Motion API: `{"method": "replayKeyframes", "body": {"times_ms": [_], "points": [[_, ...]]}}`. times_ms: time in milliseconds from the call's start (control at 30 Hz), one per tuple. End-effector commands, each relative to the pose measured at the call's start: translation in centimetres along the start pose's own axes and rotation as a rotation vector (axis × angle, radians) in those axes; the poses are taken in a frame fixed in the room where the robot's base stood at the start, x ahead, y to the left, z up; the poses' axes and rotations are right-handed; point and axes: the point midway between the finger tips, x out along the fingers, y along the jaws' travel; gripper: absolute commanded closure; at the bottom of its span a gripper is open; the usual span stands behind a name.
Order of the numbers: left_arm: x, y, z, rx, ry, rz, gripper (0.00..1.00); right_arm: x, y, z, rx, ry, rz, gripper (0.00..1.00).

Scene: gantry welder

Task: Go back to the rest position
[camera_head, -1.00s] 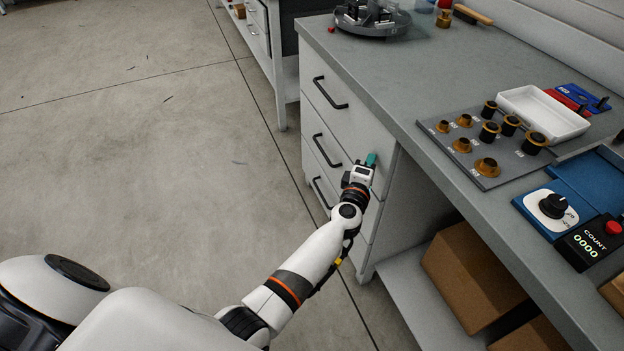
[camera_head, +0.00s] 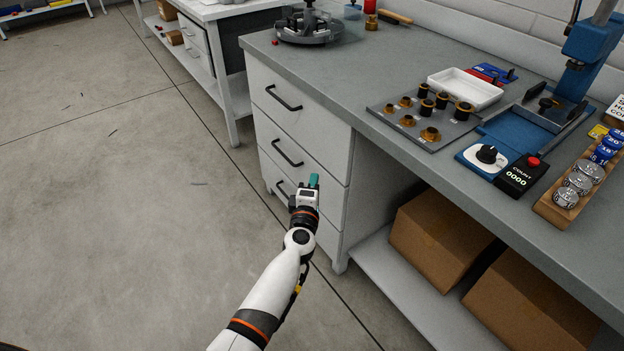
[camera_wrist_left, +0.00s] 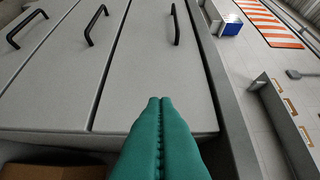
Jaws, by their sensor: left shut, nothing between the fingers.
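My left gripper (camera_head: 314,181) is in front of the drawer cabinet (camera_head: 335,150), at the lower middle of the head view. Its green fingers are together with nothing between them. In the left wrist view the closed fingers (camera_wrist_left: 160,104) point towards the grey drawer fronts (camera_wrist_left: 150,60), which have black handles. I cannot tell whether the fingers touch the cabinet. All the drawers look shut. My right gripper is in neither view.
The bench top (camera_head: 350,95) carries a plate of bushings (camera_head: 424,118), a white tray (camera_head: 465,89), a counter box (camera_head: 522,175) and a wooden rack (camera_head: 562,212). Cardboard boxes (camera_head: 440,238) stand on the shelf below. The floor (camera_head: 120,200) to the left is clear.

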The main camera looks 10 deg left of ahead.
Motion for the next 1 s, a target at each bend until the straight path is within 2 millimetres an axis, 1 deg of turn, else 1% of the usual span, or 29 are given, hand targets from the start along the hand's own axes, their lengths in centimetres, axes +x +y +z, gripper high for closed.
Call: {"method": "replayKeyframes", "body": {"times_ms": [200,267,367,467,500,567,600,667,700,767,800,867,900,967,1000], "points": [[-0.1,0.1,-0.1,0.002,0.001,0.001,1.0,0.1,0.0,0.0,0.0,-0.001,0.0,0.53],[-0.4,0.7,-0.2,0.021,0.011,0.009,1.0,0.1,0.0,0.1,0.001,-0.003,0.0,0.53],[-1.9,3.5,-0.5,0.125,0.066,0.048,1.0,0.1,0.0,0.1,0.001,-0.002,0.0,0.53],[-5.0,8.5,-1.2,0.308,0.178,0.124,1.0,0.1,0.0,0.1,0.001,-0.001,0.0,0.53],[-6.7,10.9,-1.4,0.394,0.234,0.162,1.0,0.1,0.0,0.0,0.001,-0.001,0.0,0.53],[-9.5,14.6,-1.6,0.52,0.325,0.226,1.0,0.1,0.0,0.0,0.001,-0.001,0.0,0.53],[-11.4,17.0,-1.6,0.598,0.387,0.27,1.0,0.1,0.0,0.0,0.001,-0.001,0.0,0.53],[-14.5,20.4,-1.4,0.71,0.478,0.335,1.0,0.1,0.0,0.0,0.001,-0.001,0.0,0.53],[-16.7,22.6,-1.1,0.78,0.539,0.379,1.0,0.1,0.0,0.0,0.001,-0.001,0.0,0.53],[-20.1,25.7,-0.4,0.88,0.63,0.447,1.0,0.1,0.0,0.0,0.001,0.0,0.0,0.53],[-22.4,27.6,0.1,0.944,0.691,0.493,1.0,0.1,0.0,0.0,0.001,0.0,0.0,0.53],[-26.0,30.2,1.1,1.035,0.782,0.561,1.0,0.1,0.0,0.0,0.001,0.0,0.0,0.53],[-28.2,31.7,1.9,1.091,0.839,0.603,1.0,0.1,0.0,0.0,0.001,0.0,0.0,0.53],[-31.5,33.6,3.1,1.164,0.92,0.665,1.0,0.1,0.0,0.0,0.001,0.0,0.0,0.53],[-33.4,34.7,3.8,1.208,0.969,0.701,1.0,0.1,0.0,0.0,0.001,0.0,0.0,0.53]]}}
